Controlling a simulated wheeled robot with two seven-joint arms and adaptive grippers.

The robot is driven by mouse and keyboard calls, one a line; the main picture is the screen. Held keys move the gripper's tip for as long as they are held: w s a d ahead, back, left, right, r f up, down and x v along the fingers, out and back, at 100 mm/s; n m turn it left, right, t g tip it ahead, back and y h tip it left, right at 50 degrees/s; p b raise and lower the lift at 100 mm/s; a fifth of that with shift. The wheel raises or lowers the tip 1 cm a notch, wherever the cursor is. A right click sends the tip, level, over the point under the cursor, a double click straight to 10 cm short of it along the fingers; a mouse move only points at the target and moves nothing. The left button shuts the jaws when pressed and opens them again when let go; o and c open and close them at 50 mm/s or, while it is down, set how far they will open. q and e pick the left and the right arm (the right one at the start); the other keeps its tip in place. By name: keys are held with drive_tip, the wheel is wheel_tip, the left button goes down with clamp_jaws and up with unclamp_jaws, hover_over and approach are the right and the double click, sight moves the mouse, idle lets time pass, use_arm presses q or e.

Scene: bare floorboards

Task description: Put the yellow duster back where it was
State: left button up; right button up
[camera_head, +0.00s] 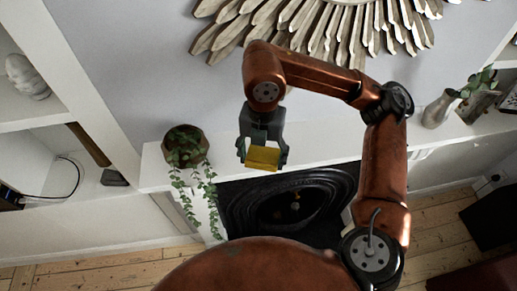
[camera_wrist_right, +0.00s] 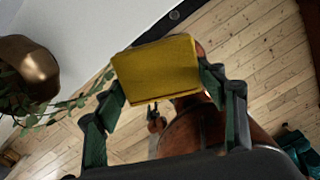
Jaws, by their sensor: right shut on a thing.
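The yellow duster (camera_head: 263,158) is a small yellow block held at the fingertips of my right gripper (camera_head: 263,151). It hangs in front of the white mantel shelf, above the black fireplace. In the right wrist view the duster (camera_wrist_right: 157,70) sits between the two dark green fingers, which are shut on its sides. It appears clear of any surface. My left gripper is not clearly seen in either view.
A white mantelpiece (camera_head: 330,150) runs across the wall above a black fireplace (camera_head: 285,205). A trailing plant in a brown pot (camera_head: 185,147) stands on it just left of my right gripper. A vase (camera_head: 440,108) stands at the right end. White shelves (camera_head: 40,125) are at the left.

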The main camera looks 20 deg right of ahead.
drive_tip(key=w+d+f+p, duration=0.1)
drive_tip(key=w+f, duration=0.1)
drive_tip(key=w, duration=0.1)
drive_tip(key=w+d+f+p, duration=0.1)
drive_tip(key=w+f, duration=0.2)
drive_tip(key=w+d+f+p, duration=0.1)
drive_tip(key=w+f, duration=0.1)
drive_tip(key=w, duration=0.1)
drive_tip(key=shift+w+d+f, duration=0.1)
drive_tip(key=shift+d+f, duration=0.05)
drive_tip(key=shift+d, duration=0.05)
drive_tip(key=shift+w+d+f, duration=0.15)
drive_tip(key=shift+w+f, duration=0.15)
drive_tip(key=shift+f, duration=0.1)
wheel_tip(320, 180, down, 3)
drive_tip(key=shift+w+f+p, duration=0.1)
drive_tip(key=shift+p, duration=1.1)
drive_tip(key=shift+f, duration=0.25)
drive_tip(key=o, duration=0.7)
drive_tip(key=shift+b, duration=0.3)
drive_tip(key=shift+c, duration=0.2)
drive_tip(key=o, duration=0.4)
drive_tip(key=shift+o, duration=0.2)
